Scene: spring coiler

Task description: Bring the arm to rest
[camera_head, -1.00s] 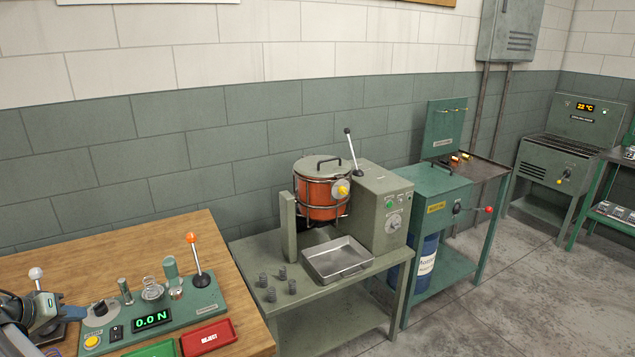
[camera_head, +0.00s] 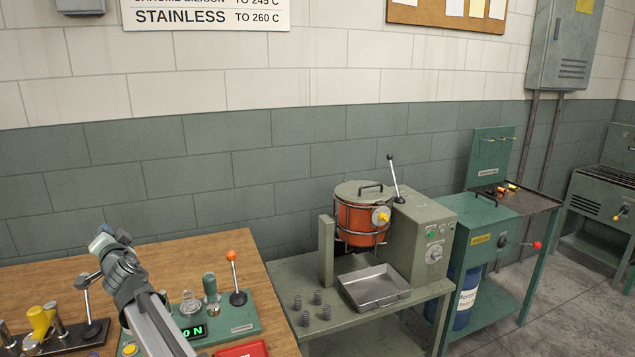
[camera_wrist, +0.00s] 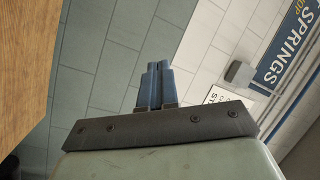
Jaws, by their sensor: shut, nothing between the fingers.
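My gripper (camera_wrist: 157,66) shows in the wrist view with its two blue fingers side by side, shut and empty. The fingers point towards the tiled wall, with nothing near them. In the head view my arm rises from the bottom edge over the wooden bench (camera_head: 190,255), with its end raised above the bench at the left. The fingers cannot be made out clearly there.
A green tester (camera_head: 245,312) with an orange-knobbed lever stands behind my arm, its display partly hidden. A lever fixture (camera_head: 75,338) with yellow parts is at left. To the right stand a tumbler machine (camera_head: 362,215), a steel tray (camera_head: 375,287) and several small springs.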

